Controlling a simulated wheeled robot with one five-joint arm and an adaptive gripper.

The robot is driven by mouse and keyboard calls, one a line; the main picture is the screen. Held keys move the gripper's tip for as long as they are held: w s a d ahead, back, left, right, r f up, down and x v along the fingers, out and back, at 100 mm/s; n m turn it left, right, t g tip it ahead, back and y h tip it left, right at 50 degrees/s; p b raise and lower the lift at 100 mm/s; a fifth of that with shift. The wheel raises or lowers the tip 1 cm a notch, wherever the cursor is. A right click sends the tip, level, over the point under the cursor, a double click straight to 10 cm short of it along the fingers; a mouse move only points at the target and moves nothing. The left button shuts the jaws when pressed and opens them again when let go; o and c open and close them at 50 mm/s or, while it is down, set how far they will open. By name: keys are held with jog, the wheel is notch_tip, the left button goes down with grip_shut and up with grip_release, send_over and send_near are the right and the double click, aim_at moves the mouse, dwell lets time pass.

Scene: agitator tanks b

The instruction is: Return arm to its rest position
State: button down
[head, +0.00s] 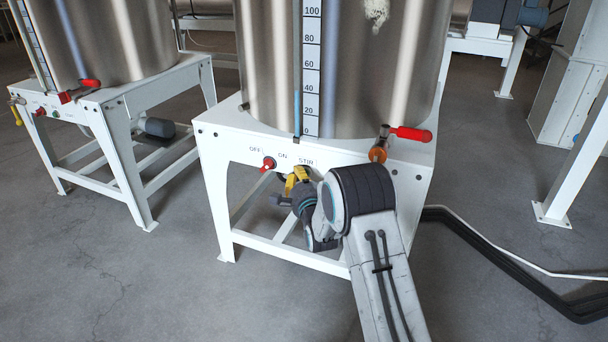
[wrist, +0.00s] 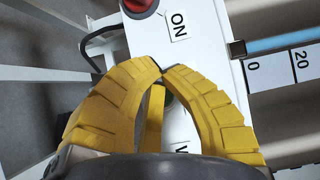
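My gripper (head: 297,178) is in front of the white panel of the middle tank's stand, just right of and a little below a red knob (head: 268,163). In the wrist view, the yellow fingers of my gripper (wrist: 160,66) curve in and their tips come together, with nothing seen held. The red knob also shows at the top of the wrist view (wrist: 138,5), beside the ON label (wrist: 178,25), apart from the fingers. A bit of green shows behind the fingers, mostly hidden. My arm reaches in from the lower right of the head view.
The steel tank (head: 270,70) stands on a white stand (head: 225,165). A red-handled valve (head: 410,134) juts out close to my arm. A second stand (head: 115,150) is at the left. Dark hoses (head: 510,277) lie on the right floor. The front left floor is clear.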

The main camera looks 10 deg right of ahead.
dwell(0.4)
jog(key=s+r+n+g+p, duration=0.35)
jog(key=s+r+p, duration=0.35)
jog(key=r+p, duration=0.45)
jog(key=s+r+n+g+p, duration=0.35)
jog(key=s+r+p, duration=0.45)
jog(key=r, duration=0.7)
jog(key=s+r+n+g+p, duration=0.2)
jog(key=s+r+p, duration=0.4)
jog(key=s, duration=0.4)
jog(key=s+r+n+g+p, duration=0.3)
jog(key=s+r+n+p, duration=0.2)
jog(key=s+r+p, duration=0.2)
jog(key=s+r+n+g+p, duration=0.2)
jog(key=s+r+n+p, duration=0.2)
jog(key=s+p, duration=0.5)
jog(key=s+r, duration=0.2)
jog(key=s, duration=0.4)
jog(key=shift+s+d+r+p, duration=0.15)
jog(key=shift+d+r+p, duration=0.1)
jog(key=shift+p, duration=0.15)
